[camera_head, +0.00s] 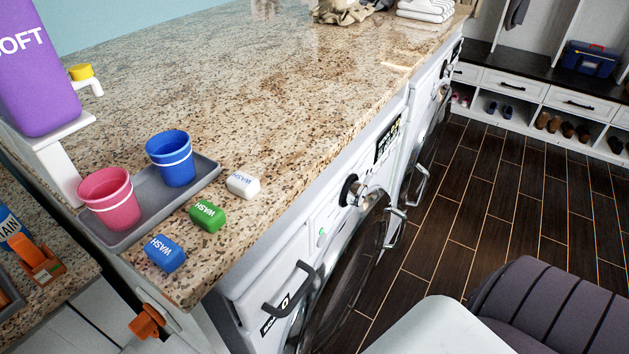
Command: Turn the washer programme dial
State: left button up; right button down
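The nearer white front-loading machine (265,290) stands under the granite counter, its front facing right. Its programme dial (354,192), a round knob with a dark ring and a silvery face, sticks out from the upper front panel. A dark display (388,141) sits farther along the same panel, and a small green-lit spot (321,232) is on the nearer side. The dial's pointer mark is too small to read. Neither of my grippers is in view, and nothing touches the dial.
A second machine (425,95) stands beyond. Dark floor (440,220) is open to the right.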

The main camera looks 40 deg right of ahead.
aim_at(354, 191)
jog(key=l+u, duration=0.35)
jog(key=l, duration=0.15)
jog(key=l+u, duration=0.35)
jog(key=l, duration=0.15)
jog(key=l+u, duration=0.4)
jog(key=k+l, duration=0.05)
jog(key=l, duration=0.05)
